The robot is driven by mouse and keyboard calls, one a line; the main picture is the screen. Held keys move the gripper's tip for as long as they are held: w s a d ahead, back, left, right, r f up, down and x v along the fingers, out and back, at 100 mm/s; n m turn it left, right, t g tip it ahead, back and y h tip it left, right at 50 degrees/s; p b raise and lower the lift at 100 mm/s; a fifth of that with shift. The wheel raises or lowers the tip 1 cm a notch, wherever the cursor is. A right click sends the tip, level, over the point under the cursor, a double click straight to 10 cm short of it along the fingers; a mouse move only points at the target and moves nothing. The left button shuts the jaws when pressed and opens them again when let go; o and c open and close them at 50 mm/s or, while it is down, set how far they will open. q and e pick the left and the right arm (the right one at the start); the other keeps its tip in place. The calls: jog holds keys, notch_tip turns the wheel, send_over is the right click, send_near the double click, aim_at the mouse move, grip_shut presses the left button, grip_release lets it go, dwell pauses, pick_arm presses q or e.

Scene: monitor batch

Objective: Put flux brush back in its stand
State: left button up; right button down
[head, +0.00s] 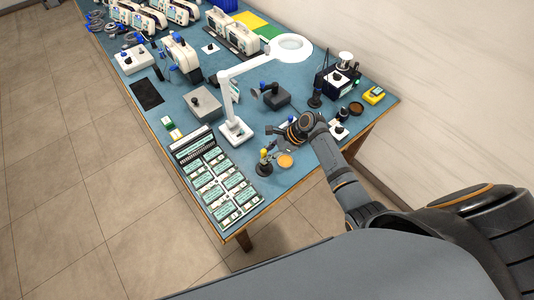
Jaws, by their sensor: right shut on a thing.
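My right gripper (275,131) reaches in from the right, low over the blue bench mat, with its fingers pointing left. It is shut on a small thin thing, likely the flux brush, which is too small and too covered by the fingers to make out. Just below the fingertips in the picture stands a small holder with a dark round base (265,170) and a yellow upright piece. It may be the brush stand, but I cannot tell for sure. An orange round dish (285,160) lies right beside it. My left gripper is out of view.
A white magnifier lamp (236,131) stands left of the gripper, its arm reaching over the bench. A tray of green circuit boards (215,178) lies at the near left.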

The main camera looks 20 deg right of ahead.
jog(key=shift+f, duration=0.2)
jog(key=shift+f, duration=0.5)
jog(key=c, duration=1)
grip_release()
jog(key=v, duration=1.2)
jog(key=shift+f, duration=0.1)
